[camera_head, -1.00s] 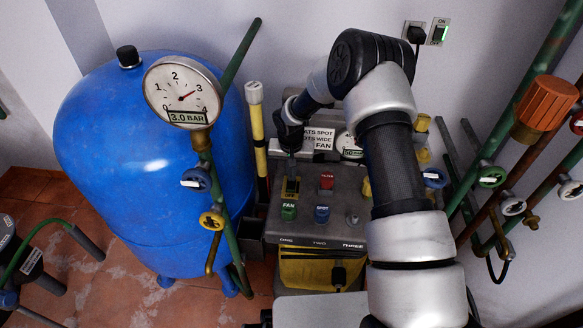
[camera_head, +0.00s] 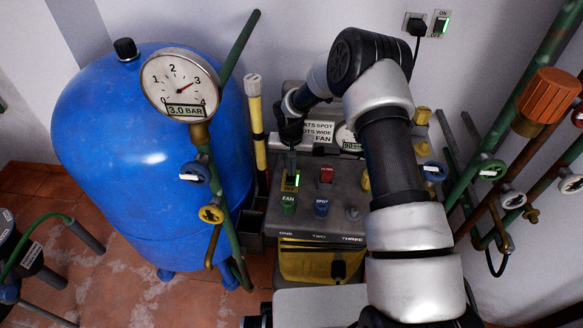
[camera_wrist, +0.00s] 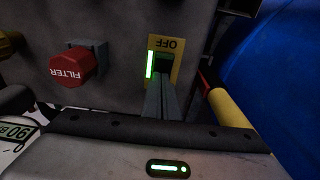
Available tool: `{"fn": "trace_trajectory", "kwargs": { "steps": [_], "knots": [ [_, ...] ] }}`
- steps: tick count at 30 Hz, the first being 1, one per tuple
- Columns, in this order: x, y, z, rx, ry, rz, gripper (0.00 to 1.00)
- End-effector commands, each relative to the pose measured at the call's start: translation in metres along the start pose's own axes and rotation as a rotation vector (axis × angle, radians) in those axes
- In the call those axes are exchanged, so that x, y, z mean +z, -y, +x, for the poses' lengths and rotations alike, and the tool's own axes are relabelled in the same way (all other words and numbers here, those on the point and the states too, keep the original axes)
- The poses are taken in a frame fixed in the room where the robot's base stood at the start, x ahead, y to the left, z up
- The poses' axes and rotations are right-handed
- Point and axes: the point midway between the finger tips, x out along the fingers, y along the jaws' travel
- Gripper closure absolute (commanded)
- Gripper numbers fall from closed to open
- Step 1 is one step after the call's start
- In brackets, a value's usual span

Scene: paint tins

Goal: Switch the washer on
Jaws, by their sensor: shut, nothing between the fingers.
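The washer appears to be the grey machine (camera_head: 300,222) against the wall, with labelled coloured parts on its sloped panel. Its switch (camera_head: 291,181) is on a yellow plate at the panel's upper left and shows a lit green strip. In the wrist view the yellow switch plate (camera_wrist: 175,47) reads OFF upside down, with the green strip glowing beside a dark rocker. My gripper (camera_head: 291,160) is shut and empty, its fingertips at the rocker; they also show in the wrist view (camera_wrist: 161,82). The fingers hide part of the switch, and whether they touch it I cannot tell.
A red FILTER knob (camera_wrist: 76,67) is beside the switch. Green FAN (camera_head: 288,204) and blue SPOT (camera_head: 321,207) parts sit below. A blue tank (camera_head: 130,150) with a gauge stands left, and a yellow-handled lance (camera_head: 257,130) stands between. Pipes with valves are at right.

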Motion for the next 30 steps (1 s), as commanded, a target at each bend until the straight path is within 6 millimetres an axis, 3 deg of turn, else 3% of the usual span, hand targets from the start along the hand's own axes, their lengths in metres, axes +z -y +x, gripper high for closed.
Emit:
{"fn": "trace_trajectory", "kwargs": {
  "steps": [7,20,23,30],
  "knots": [
    [0.015,0.000,-0.002,0.003,0.009,-0.004,1.00],
    [0.014,0.000,-0.008,0.001,0.004,-0.001,1.00],
    [0.012,-0.001,-0.021,0.001,0.003,0.000,1.00],
    [0.010,-0.004,-0.072,0.001,0.002,-0.001,1.00]
  ]
}}
